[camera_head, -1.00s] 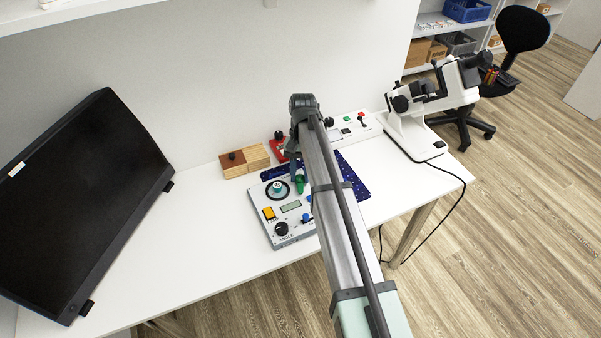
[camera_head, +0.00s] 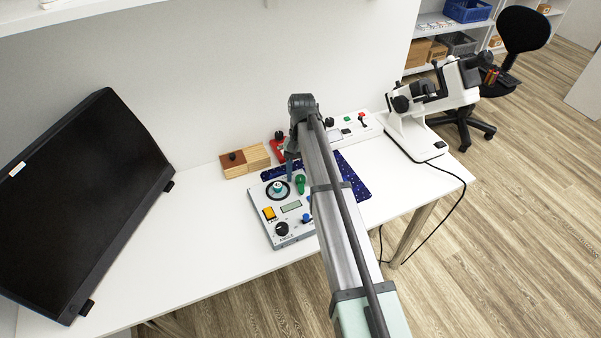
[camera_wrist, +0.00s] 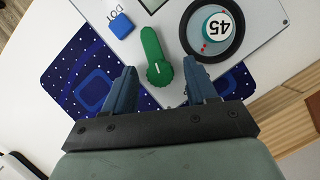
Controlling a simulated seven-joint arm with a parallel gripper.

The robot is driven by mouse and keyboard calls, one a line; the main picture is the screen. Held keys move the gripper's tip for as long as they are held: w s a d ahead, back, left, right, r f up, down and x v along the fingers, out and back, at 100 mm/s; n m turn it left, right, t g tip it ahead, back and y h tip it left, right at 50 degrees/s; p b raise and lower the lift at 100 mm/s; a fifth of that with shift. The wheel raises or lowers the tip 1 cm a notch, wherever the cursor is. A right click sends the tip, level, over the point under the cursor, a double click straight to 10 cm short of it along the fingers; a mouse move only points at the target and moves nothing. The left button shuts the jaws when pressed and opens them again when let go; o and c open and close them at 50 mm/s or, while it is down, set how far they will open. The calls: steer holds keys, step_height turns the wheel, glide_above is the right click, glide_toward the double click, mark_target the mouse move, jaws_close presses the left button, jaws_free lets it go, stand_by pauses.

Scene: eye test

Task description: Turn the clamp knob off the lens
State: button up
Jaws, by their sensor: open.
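A green knob with a long handle (camera_wrist: 154,52) stands on a light grey control panel (camera_wrist: 255,18). It also shows in the head view (camera_head: 300,184). In the wrist view its narrow end points up and slightly left, and its wide end, with a short white mark, lies nearest my gripper. My gripper (camera_wrist: 160,70) is open and empty, its two blue fingers on either side of the knob's wide end. I cannot tell their height above it. In the head view my gripper (camera_head: 291,168) is mostly hidden by my arm.
A monitor (camera_head: 80,200) stands left.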

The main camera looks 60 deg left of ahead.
mark_target(300, 178)
steer(key=shift+v, duration=0.75)
steer(key=w+a, duration=0.1)
steer(key=a, duration=0.2)
steer(key=w+a, duration=0.2)
steer(key=a, duration=0.2)
steer(key=w+a, duration=0.2)
steer(key=a, duration=0.1)
steer(key=shift+w+a+f, duration=0.15)
steer(key=shift+w+a, duration=0.1)
steer(key=shift+a, duration=0.05)
steer(key=shift+o, duration=0.2)
steer(key=s+d+r+m+t+y, duration=0.2)
steer(key=s+d+r+m+y, duration=0.3)
steer(key=d+r, duration=0.7)
steer(key=shift+n+h, duration=0.6)
steer(key=shift+n, duration=0.1)
steer(key=f, duration=0.8)
steer(key=s+f, duration=0.1)
steer(key=f, duration=0.4)
steer(key=shift+c, duration=0.4)
